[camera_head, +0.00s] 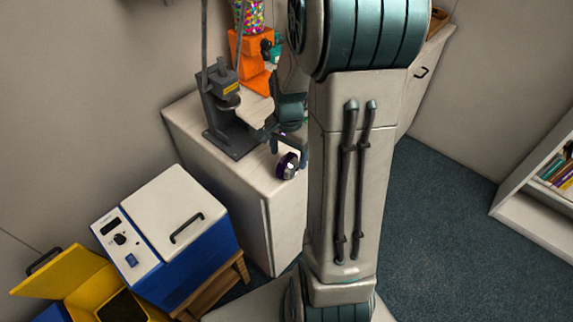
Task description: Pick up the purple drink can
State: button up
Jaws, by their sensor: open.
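The purple drink can (284,168) lies on its side near the front edge of the pale cabinet top, with its silvery end showing. My gripper (269,140) is dark and open, just above and behind the can in the picture. It looks empty. I cannot tell whether a fingertip touches the can.
The pale cabinet (238,193) also bears a dark grey press (226,115) and an orange candy dispenser (252,62). A blue and white lidded machine (178,222) and an open yellow box (75,280) stand at lower left. A bookshelf (537,215) stands right; carpet between is clear.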

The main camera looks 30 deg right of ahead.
aim_at(290, 157)
jog(key=shift+w+d+f+p, duration=0.15)
jog(key=shift+f+p, duration=0.15)
jog(key=shift+f, duration=1.1)
jog(key=shift+w+d+f+p, duration=0.15)
jog(key=shift+f+p, duration=0.1)
jog(key=shift+f, duration=1.15)
jog(key=shift+s, duration=0.1)
jog(key=c, duration=1.2)
jog(key=shift+o, duration=0.2)
jog(key=shift+r, duration=0.15)
